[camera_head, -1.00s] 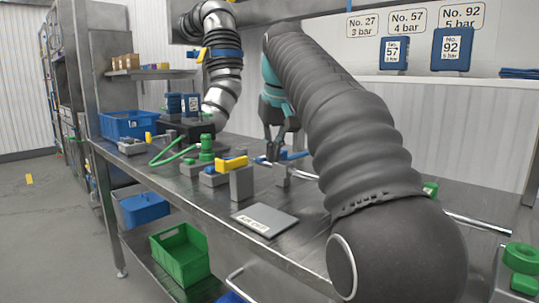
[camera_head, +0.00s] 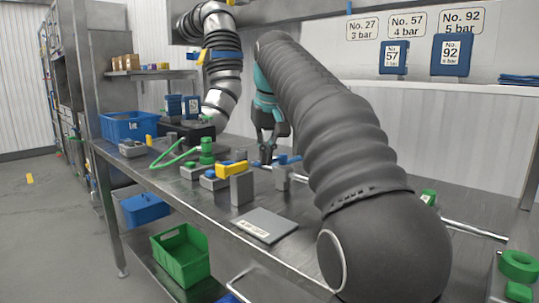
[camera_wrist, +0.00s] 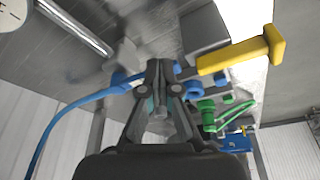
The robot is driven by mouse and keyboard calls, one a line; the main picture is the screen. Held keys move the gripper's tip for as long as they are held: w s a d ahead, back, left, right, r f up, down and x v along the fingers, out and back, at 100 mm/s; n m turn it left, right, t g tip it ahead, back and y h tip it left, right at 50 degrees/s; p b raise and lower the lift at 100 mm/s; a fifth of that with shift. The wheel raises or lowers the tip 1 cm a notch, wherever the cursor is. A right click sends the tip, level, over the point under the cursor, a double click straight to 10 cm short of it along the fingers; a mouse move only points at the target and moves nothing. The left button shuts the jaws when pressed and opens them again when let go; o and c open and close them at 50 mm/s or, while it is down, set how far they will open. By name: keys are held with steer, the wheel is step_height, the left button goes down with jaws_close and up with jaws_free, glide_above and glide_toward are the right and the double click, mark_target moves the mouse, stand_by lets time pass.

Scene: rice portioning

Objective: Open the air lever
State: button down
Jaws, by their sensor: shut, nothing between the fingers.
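A yellow handle (camera_head: 232,168) sits on a grey block on the bench; it also shows in the wrist view (camera_wrist: 240,54), sticking out to the right. A blue lever-like part (camera_head: 290,160) lies close to my gripper (camera_head: 267,158), behind and right of the yellow handle. In the wrist view a long blue curved part (camera_wrist: 75,103) runs from the lower left up to the fingertips. I cannot tell which one is the air lever. My gripper (camera_wrist: 160,68) is shut and empty, pointing down beside the blue part. Whether it touches is unclear.
Green fittings (camera_head: 207,150) with a green hose stand left of the yellow handle. A grey labelled plate (camera_head: 264,225) lies at the bench's front edge. A blue crate (camera_head: 128,125) and another arm (camera_head: 220,75) are farther back. A metal rod (camera_head: 475,228) lies at the right.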

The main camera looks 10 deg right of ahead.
stand_by(0.3)
steer(key=shift+w+a+p, duration=0.2)
steer(key=shift+w+a, duration=0.1)
steer(key=shift+w, duration=0.2)
steer(key=shift+w+a+p, duration=0.15)
steer(key=shift+w+a, duration=0.1)
steer(key=shift+w, duration=0.2)
steer(key=shift+w+a+f, duration=0.1)
steer(key=shift+w+a, duration=0.1)
steer(key=shift+w, duration=0.35)
steer(key=shift+w+a, duration=0.2)
steer(key=shift+w, duration=0.3)
steer(key=shift+w, duration=1.05)
